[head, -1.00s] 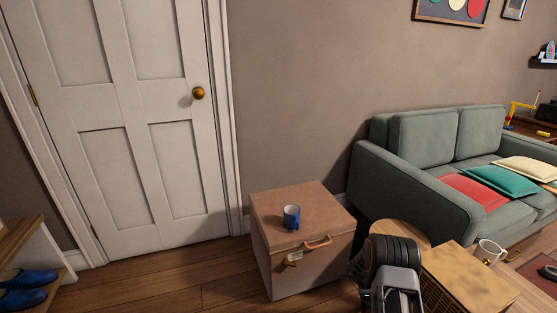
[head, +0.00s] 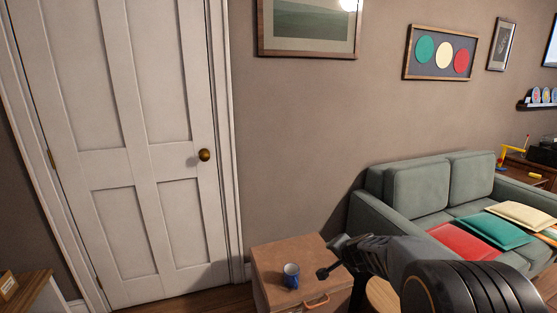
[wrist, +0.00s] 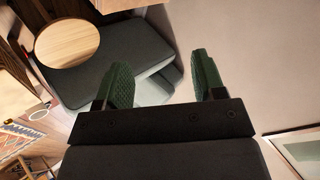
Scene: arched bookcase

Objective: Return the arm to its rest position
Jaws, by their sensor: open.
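My gripper (wrist: 163,82) is open and empty in the wrist view, its two green-padded fingers apart with the grey sofa and wall beyond. In the head view my arm reaches in from the lower right, and the gripper end (head: 332,257) shows dark and small near the chest's right side. The blue mug (head: 291,275) stands upright on the brown chest (head: 270,252).
A white panelled door (head: 130,150) is at the left. The grey-green sofa (head: 417,187) with red, teal and cream cushions is at the right. A round wooden top (wrist: 67,43) shows beside the sofa in the wrist view. Pictures hang on the wall above.

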